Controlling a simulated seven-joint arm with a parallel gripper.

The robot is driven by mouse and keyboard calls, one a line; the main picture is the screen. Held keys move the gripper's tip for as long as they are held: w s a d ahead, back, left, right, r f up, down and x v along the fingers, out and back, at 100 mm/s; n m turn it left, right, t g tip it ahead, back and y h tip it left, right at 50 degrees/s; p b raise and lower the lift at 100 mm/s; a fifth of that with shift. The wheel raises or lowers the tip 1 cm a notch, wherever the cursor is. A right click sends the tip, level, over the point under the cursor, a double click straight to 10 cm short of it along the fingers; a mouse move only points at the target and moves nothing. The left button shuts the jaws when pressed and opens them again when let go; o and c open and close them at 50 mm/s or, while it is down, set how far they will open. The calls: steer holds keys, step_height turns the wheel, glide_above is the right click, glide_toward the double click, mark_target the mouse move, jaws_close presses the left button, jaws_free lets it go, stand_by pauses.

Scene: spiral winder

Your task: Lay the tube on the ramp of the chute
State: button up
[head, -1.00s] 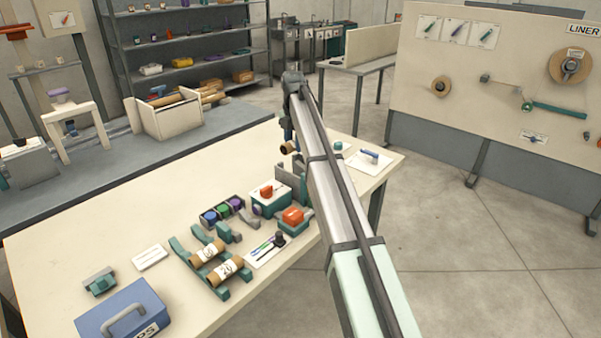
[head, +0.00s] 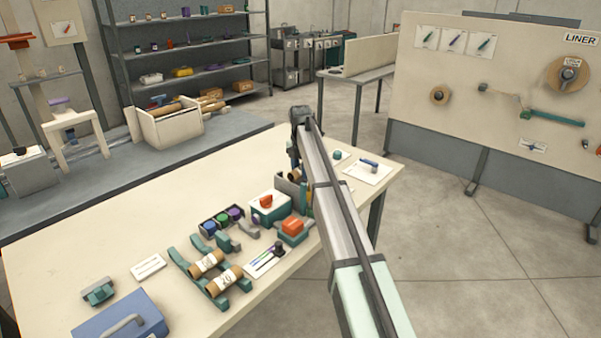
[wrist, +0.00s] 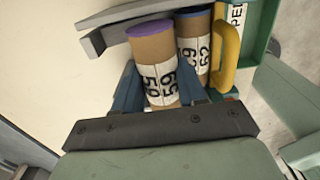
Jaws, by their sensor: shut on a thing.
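My gripper (wrist: 160,92) is shut on a tan cardboard tube (wrist: 153,48) with a purple end and a white number label. The blue fingers sit on both sides of it. In the head view the tube (head: 294,175) shows only partly beside my arm, low over the far right of the bench. A grey angled piece (wrist: 100,38), which may be part of the chute, lies just past the tube's purple end. Whether the tube touches it I cannot tell. A second tube (wrist: 194,46) with a blue end stands right beside the held one.
A yellow handle (wrist: 229,58) and a teal tray (wrist: 262,30) are close on the right. On the bench (head: 110,235) two labelled tubes rest on a teal rack (head: 180,262). Orange-topped teal boxes (head: 292,232) stand near my arm. The bench's left part is clear.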

mark_target(300, 167)
steer(key=shift+f, duration=0.55)
steer(key=shift+f, duration=0.6)
steer(key=o, duration=0.7)
steer(key=shift+s, duration=0.1)
steer(key=shift+o, duration=0.2)
steer(key=shift+d, duration=0.1)
step_height(300, 167, up, 13)
steer(key=shift+r, duration=0.15)
stand_by(0.4)
